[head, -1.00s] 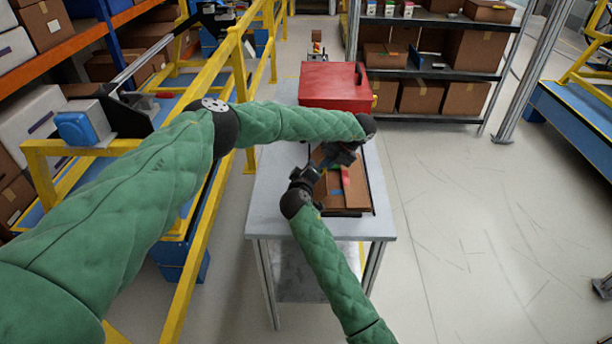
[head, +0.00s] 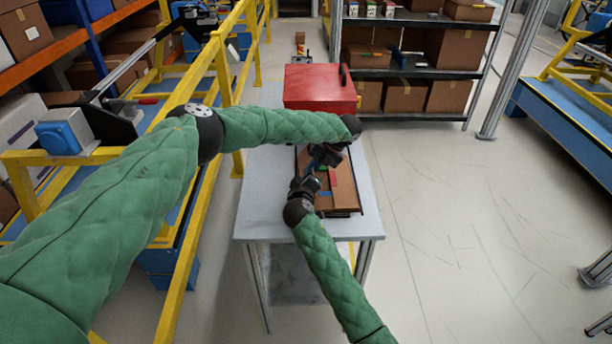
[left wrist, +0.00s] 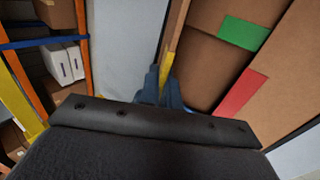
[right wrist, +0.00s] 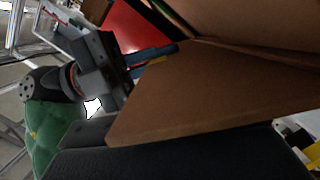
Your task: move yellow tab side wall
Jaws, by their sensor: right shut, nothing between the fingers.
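A brown cardboard box (head: 343,198) lies on the grey table with its flaps and walls folded about. My right gripper (head: 310,184) is shut and empty at the box's near left side. In the right wrist view a brown panel hides its fingertips.
Green (left wrist: 243,33) and red (left wrist: 241,94) tabs are on other box panels. A red toolbox (head: 318,88) stands at the table's back. Yellow rails (head: 200,180) run along the left. The table (head: 262,190) is bare left of the box.

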